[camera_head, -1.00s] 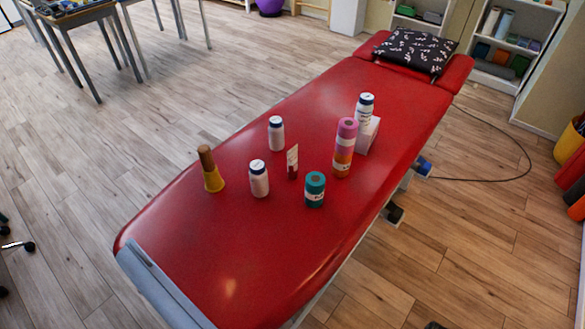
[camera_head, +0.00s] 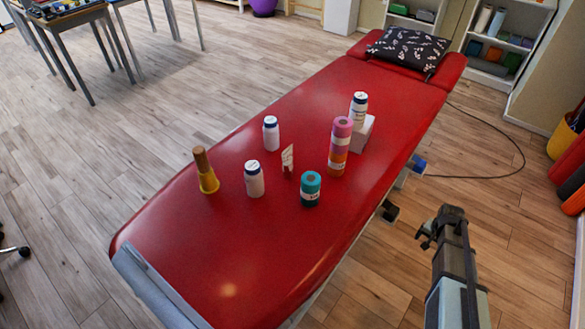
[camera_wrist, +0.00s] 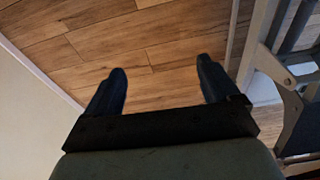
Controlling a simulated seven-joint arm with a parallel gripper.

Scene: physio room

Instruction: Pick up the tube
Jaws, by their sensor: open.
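The tube (camera_head: 288,162) is small, white and dark red, and stands upright on the red treatment table (camera_head: 225,240), among bottles and rolls. My gripper (camera_head: 428,232) is at the lower right in the head view, off the table's right side and well apart from the tube. In the wrist view my gripper (camera_wrist: 160,85) has its two fingers spread with nothing between them, over wooden floor. The tube does not show in the wrist view.
A white bottle (camera_head: 358,108) and white box (camera_head: 363,132) stand behind. The table's near end is clear.

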